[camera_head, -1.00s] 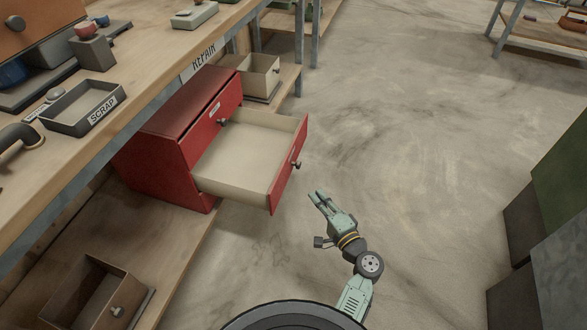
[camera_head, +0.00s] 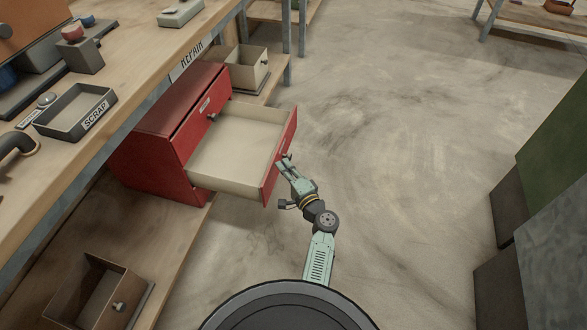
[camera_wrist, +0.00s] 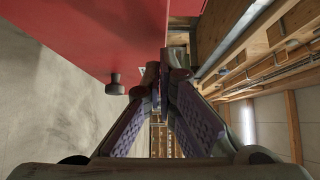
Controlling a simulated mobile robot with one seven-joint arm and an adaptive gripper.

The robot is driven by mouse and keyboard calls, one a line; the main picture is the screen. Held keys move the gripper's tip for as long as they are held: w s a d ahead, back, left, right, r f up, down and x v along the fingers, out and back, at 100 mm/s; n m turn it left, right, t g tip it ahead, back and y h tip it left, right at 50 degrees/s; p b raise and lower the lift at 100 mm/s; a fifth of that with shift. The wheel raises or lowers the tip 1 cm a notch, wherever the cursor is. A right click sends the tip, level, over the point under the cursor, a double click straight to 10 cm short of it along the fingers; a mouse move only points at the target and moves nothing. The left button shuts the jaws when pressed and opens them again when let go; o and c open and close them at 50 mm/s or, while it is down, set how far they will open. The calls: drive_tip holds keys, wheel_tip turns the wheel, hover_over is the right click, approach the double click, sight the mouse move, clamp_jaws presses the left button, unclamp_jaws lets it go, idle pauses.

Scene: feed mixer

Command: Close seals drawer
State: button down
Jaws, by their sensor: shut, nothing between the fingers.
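A red cabinet (camera_head: 160,150) stands on the low shelf under the workbench. Its lower drawer (camera_head: 232,150) is pulled far out and looks empty, with a pale inside and a red front panel (camera_head: 276,165). The upper drawer front (camera_head: 205,108) is shut and carries a small label I cannot read. My gripper (camera_head: 283,164) is shut and empty at the outer side of the open drawer's front; contact is unclear. In the wrist view the shut fingertips (camera_wrist: 163,72) are close to a red panel (camera_wrist: 90,35) with a dark knob (camera_wrist: 115,83) left of them.
The bench above holds a tray marked SCRAP (camera_head: 75,115) and a REPAIR sign (camera_head: 192,60). Open boxes stand at the lower left (camera_head: 98,295) and behind the cabinet (camera_head: 245,70). The floor (camera_head: 390,150) right of my arm is clear. Dark cabinets (camera_head: 540,230) stand at the right.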

drive_tip(key=shift+a, duration=0.15)
drive_tip(key=w+a+b, duration=0.2)
drive_tip(key=w+a, duration=0.1)
drive_tip(key=a, duration=0.8)
drive_tip(key=w+a+b, duration=0.3)
drive_tip(key=w+a, duration=0.1)
drive_tip(key=a, duration=0.7)
drive_tip(key=shift+d, duration=0.15)
